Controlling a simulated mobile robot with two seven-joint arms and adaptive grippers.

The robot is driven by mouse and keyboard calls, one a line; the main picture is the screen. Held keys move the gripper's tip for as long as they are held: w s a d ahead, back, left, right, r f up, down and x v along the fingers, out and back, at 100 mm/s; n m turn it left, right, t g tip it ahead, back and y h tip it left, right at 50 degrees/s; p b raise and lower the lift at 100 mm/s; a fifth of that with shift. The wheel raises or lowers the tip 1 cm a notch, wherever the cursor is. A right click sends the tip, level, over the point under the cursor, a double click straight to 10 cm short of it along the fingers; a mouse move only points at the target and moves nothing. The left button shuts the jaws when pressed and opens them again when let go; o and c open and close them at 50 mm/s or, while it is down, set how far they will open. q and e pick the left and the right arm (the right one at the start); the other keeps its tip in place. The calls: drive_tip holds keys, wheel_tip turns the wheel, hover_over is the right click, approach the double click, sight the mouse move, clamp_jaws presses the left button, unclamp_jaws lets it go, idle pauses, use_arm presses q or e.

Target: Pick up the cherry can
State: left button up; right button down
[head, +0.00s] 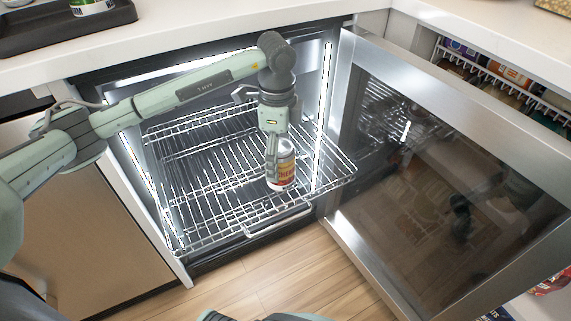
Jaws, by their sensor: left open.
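The cherry can (284,172), white with a red and yellow label, stands upright on the pulled-out wire rack (205,190) of the open under-counter fridge. My left gripper (271,158) points down from above, right at the can, with its fingers open beside the can's left side. The arm covers part of the can's top and left edge, and I cannot tell whether the fingers touch it. My right gripper is not in view.
The fridge's glass door (440,190) stands open to the right. The countertop (200,30) runs above the fridge, with a dark tray (50,33) at its left. The rest of the rack is empty. Wooden floor (270,280) lies below.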

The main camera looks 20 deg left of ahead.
sight(281, 174)
use_arm(q)
drive_tip(key=f, duration=0.5)
drive_tip(key=shift+d+f, duration=0.25)
drive_tip(key=shift+f, duration=0.05)
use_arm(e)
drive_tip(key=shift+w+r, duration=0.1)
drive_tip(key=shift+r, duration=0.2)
use_arm(q)
drive_tip(key=c, duration=1.6)
drive_tip(key=shift+w+a+r, duration=0.1)
drive_tip(key=shift+r, duration=0.1)
